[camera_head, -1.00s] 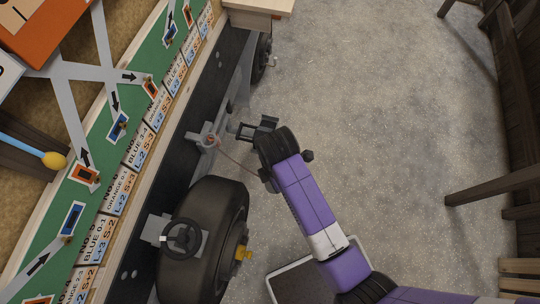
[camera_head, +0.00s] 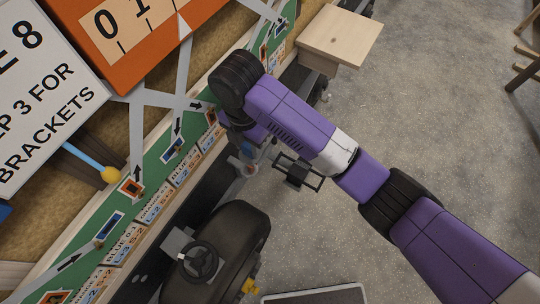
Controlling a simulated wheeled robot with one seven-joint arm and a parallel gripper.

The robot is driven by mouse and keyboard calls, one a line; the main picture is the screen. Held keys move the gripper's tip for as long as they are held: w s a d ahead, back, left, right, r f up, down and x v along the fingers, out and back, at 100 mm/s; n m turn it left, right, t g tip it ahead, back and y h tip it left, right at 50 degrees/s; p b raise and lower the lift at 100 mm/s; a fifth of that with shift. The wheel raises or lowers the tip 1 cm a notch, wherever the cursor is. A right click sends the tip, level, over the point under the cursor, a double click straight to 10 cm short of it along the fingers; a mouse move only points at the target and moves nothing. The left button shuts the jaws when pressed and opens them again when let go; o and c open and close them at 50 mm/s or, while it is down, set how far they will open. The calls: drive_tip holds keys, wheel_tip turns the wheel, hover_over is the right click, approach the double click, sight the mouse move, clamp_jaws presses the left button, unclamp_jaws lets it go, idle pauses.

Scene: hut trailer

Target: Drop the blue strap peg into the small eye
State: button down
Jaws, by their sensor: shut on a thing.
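I cannot make out which opening is the small eye.
A black wheel (camera_head: 230,245) and a small dark handwheel (camera_head: 198,258) stand below left. A pale wooden step (camera_head: 340,36) juts out at the top. A green board (camera_head: 150,180) with arrows and labels runs along the trailer.

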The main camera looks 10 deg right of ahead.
sight(247, 159)
drive_tip(key=shift+w+a+r, duration=0.25)
drive_tip(key=shift+a+r, duration=0.3)
drive_tip(key=shift+a, duration=0.1)
wheel_tip(247, 159, down, 9)
drive_tip(key=b, duration=0.8)
drive_tip(key=shift+d+f, duration=0.1)
drive_tip(key=shift+f, duration=0.05)
drive_tip(key=shift+f+b, duration=0.75)
drive_tip(key=shift+f, duration=0.35)
drive_tip(key=c, duration=0.9)
unclamp_jaws()
drive_tip(key=shift+s, duration=0.1)
